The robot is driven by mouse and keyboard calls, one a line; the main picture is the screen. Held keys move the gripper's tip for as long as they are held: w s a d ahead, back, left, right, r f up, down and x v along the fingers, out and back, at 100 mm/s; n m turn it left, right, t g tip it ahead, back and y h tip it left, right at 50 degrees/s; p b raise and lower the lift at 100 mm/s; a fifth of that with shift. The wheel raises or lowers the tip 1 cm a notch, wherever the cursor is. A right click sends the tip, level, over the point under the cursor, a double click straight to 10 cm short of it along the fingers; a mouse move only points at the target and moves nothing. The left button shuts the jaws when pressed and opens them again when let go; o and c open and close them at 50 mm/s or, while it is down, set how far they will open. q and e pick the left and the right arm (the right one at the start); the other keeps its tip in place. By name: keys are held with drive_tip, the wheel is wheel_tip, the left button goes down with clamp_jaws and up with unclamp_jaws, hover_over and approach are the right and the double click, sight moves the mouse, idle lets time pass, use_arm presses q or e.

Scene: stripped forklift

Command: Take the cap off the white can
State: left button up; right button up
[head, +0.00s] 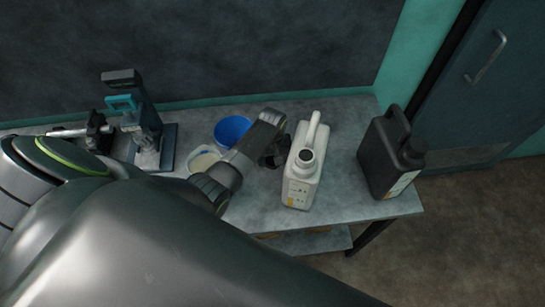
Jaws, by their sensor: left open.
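The white can (300,187) stands upright on the grey bench, with its handle toward the back and a yellowish label low on its front. On its top is a round neck with a dark centre (306,157); I cannot tell whether this dark disc is the cap or an open mouth. My left gripper (273,158) is open just left of the can, near its upper part. Its dark fingers look empty, and I cannot tell if they touch the can. My right gripper is out of view.
A black can (386,160) stands to the right near the bench (341,155) end. Left of my gripper are a blue bowl (231,130) and a pale-filled bowl (203,161), partly hidden by my arm. A bench device (140,118) stands farther left. A wall rises behind.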

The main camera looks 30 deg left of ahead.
sight(272, 160)
use_arm(q)
wheel_tip(272, 160, up, 12)
drive_tip(key=shift+r, duration=0.15)
idle(0.5)
